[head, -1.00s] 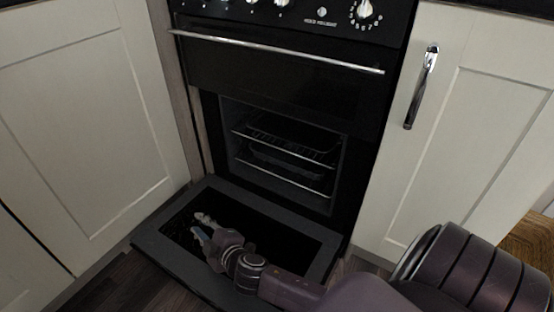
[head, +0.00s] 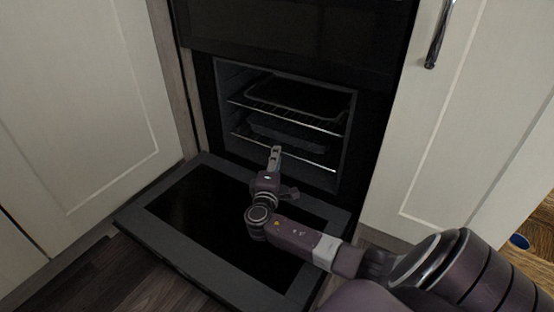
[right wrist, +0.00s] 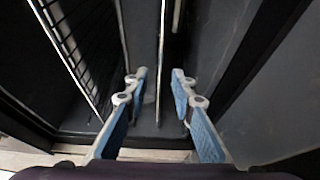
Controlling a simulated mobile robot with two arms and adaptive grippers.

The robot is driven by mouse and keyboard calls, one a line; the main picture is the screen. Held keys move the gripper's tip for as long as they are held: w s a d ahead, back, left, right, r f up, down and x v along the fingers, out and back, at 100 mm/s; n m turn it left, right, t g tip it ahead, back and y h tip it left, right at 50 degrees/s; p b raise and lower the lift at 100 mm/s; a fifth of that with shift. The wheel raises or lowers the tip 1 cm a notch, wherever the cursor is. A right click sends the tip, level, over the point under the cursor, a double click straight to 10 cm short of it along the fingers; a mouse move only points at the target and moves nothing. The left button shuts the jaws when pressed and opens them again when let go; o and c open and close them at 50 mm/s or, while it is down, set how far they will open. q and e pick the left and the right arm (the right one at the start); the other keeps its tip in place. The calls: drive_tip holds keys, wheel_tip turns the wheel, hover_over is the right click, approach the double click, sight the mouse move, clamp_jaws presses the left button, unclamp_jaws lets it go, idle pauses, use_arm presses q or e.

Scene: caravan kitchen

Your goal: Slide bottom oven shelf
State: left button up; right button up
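The bottom oven shelf (head: 315,165) is a wire rack inside the open oven, its front bar running across the lower cavity. My right gripper (head: 276,150) is in front of this bar, about mid-width, fingers pointing into the oven. In the right wrist view the right gripper (right wrist: 159,82) is open with blue-padded fingers apart. A thin bar (right wrist: 161,55) runs between the fingertips there; I cannot tell whether it touches them. The upper shelf (head: 290,115) sits above the bottom one. My left gripper is out of view.
The oven door (head: 170,255) is folded down flat below my right arm. A dark tray (head: 300,97) lies on the upper shelf and a dark pan (head: 285,131) on the bottom one. White cabinets (head: 75,100) flank the oven. A handle (head: 438,35) juts out on the right.

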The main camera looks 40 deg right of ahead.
drive_tip(key=shift+b+x, duration=0.4)
drive_tip(key=shift+x, duration=0.75)
clamp_jaws()
